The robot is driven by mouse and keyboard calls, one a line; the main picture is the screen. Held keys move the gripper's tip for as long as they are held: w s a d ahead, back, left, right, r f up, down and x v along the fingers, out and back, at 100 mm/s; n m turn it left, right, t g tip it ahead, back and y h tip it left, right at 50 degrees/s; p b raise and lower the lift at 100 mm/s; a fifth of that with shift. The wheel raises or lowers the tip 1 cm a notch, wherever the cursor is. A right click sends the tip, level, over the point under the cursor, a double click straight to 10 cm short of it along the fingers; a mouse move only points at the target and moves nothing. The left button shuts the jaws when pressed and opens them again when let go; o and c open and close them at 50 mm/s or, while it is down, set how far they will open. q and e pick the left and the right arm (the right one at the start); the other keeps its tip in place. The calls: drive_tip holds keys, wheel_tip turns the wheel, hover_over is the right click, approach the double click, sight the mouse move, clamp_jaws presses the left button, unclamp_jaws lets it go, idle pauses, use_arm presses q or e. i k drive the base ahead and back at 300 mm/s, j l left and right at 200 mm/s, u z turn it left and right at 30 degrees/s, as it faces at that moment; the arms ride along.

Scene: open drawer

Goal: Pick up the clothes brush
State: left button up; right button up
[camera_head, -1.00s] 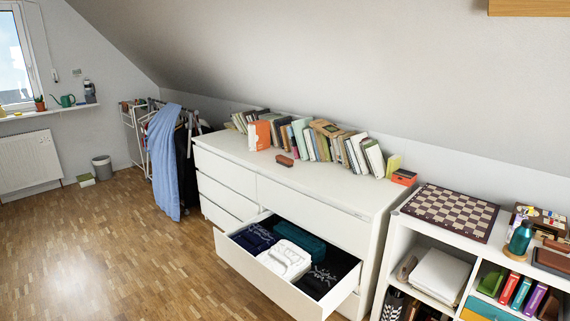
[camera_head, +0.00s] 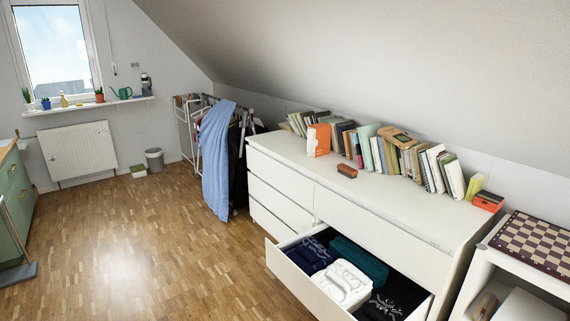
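A small reddish-brown block-shaped item, which looks like the clothes brush (camera_head: 347,171), lies on top of the white dresser (camera_head: 400,212). It sits near the middle of the top, in front of the row of books, with clear surface around it. It is too small to make out bristles. Neither of my grippers is in view.
A lower dresser drawer (camera_head: 290,240) is pulled out and holds folded clothes. Books (camera_head: 392,158) line the dresser's back under the sloped wall. A shelf with a chessboard (camera_head: 532,242) stands at right. A clothes rack (camera_head: 215,150) stands beyond the dresser. Wood floor (camera_head: 150,240) is open at left.

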sight(350, 172)
drive_tip(key=i+j+u, duration=0.25)
drive_tip(key=i, duration=0.7)
drive_tip(key=i+j+u, duration=0.1)
drive_tip(key=i+u, duration=0.15)
drive_tip(key=i, duration=0.75)
